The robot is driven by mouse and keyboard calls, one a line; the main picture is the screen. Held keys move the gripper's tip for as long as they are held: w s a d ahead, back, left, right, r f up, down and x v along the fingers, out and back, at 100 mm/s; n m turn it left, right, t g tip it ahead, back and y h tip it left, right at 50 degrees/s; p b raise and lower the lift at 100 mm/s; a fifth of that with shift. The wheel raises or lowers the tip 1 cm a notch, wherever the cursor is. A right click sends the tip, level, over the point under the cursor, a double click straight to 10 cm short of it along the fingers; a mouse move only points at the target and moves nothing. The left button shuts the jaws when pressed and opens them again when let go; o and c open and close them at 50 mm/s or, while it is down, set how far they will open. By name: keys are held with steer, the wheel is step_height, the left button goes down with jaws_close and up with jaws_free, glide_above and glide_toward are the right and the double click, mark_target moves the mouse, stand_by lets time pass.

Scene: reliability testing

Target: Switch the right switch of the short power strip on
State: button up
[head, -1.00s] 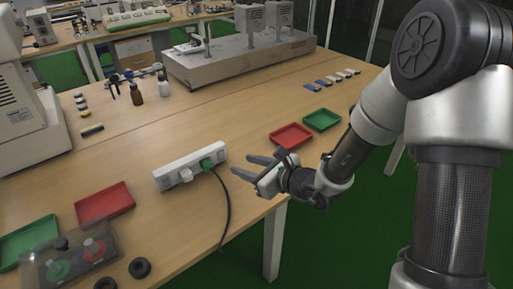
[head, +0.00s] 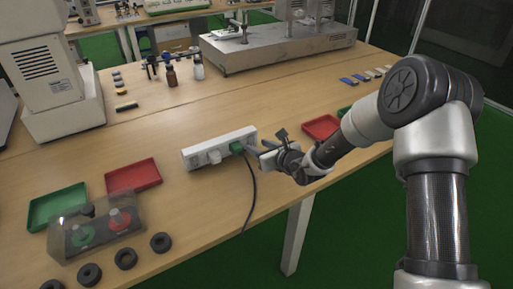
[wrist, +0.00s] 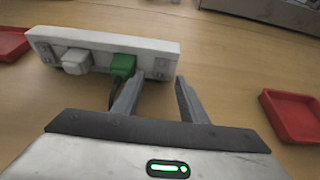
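The short white power strip (head: 196,155) lies on the table in the head view, with a white plug (head: 214,157) and a green plug (head: 237,148) in it. In the wrist view the strip (wrist: 140,45) shows the white plug (wrist: 76,61), the green plug (wrist: 123,66) and a greyish switch-like part (wrist: 162,68) at its right end. Whether that switch is on or off cannot be told. My gripper (head: 256,147) is at the strip's right end; in the wrist view my gripper (wrist: 158,77) is open and empty, its fingertips just in front of the right end. Contact cannot be told.
A black cord (head: 252,190) runs from the green plug over the table's front edge. A red tray (head: 321,127) is right of my gripper. A red tray (head: 133,175), a green tray (head: 58,207) and a button box (head: 100,235) are at left. Bare table lies behind the strip.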

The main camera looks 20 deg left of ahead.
mark_target(252, 141)
steer(key=shift+x, duration=1.15)
